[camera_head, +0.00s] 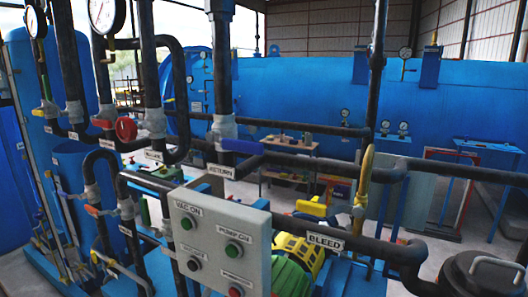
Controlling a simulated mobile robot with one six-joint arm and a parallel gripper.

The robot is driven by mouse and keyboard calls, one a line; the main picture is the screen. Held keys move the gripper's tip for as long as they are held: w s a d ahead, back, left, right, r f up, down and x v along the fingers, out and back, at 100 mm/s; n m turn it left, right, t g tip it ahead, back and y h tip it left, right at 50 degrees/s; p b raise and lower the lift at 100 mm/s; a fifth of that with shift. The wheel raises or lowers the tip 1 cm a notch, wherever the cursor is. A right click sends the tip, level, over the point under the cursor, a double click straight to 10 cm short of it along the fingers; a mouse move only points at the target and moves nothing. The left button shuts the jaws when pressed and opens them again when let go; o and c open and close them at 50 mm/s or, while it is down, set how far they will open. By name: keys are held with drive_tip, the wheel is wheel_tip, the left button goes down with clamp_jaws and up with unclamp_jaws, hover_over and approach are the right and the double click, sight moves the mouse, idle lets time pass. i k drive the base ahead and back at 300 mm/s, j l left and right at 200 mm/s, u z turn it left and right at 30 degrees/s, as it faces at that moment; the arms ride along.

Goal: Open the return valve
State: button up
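The return valve is a grey valve body (223,128) on a dark vertical pipe left of centre. Its blue lever handle (241,146) points right, roughly level and crosswise to that vertical pipe. A white label (221,171) below it appears to read RETURN, though the small text is hard to make out. My gripper is not in view, so nothing shows of its fingers or of any contact with the handle.
A grey control box (218,240) with buttons stands in front, below the valve. A BLEED-labelled pipe (325,240) runs right, near a yellow handle (312,208). A tall yellow part (364,175) stands right. Red handles (126,128) are left. A large blue vessel (290,90) fills the back.

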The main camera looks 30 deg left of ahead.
sight(233, 144)
drive_tip(key=u, duration=1.55)
